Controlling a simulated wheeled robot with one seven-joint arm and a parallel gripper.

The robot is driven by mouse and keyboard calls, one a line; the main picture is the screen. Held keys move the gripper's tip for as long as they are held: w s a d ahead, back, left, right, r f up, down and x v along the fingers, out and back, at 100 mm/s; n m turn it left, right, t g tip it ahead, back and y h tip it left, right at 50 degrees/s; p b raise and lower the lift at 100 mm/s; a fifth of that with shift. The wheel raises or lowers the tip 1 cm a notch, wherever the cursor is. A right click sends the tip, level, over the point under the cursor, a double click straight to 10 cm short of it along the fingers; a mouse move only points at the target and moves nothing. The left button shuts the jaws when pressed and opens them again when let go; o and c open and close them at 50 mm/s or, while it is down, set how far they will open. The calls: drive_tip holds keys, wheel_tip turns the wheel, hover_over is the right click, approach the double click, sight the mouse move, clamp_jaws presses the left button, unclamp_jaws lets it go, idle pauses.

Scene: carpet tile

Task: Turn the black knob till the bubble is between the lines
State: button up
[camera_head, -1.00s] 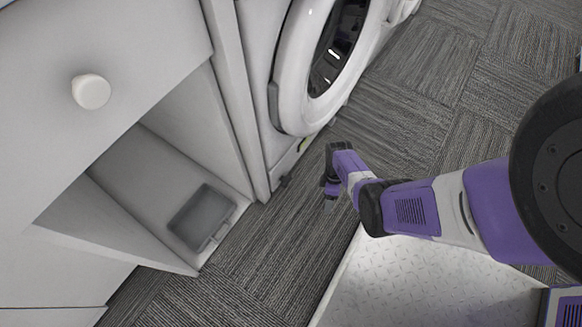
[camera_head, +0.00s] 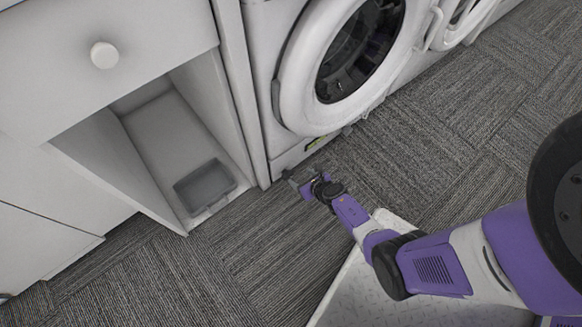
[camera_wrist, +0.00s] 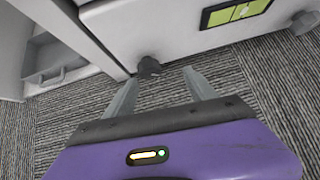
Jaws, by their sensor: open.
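The black knob (camera_wrist: 149,67) is a dark foot under the near corner of the white washing machine (camera_head: 285,110). In the wrist view it lies just beyond and between the two fingertips of my gripper (camera_wrist: 158,78). My gripper is open and empty, low over the carpet; I see no finger touching the knob. In the head view my gripper (camera_head: 297,184) is at the machine's bottom corner and the knob is hard to make out there. A green level (camera_wrist: 236,12) is on the machine's lower front, also in the head view (camera_head: 315,143). Its bubble and lines are too small to read.
A white cabinet (camera_head: 150,30) with a round knob stands left of the machine. A grey tray (camera_head: 205,186) lies in its open lower bay. Another foot (camera_wrist: 303,22) is at the right in the wrist view. Carpet in front is clear.

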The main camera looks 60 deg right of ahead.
sight(289, 176)
drive_tip(key=shift+n+y, duration=0.5)
drive_tip(key=w+f+b, duration=0.4)
drive_tip(key=f+b, duration=0.1)
drive_tip(key=shift+w+a, duration=0.25)
drive_tip(key=shift+w, duration=0.05)
drive_tip(key=shift+w+d+f+b, duration=0.2)
drive_tip(key=shift+w+f+b, duration=0.2)
drive_tip(key=shift+w+b, duration=0.15)
drive_tip(key=c, duration=1.4)
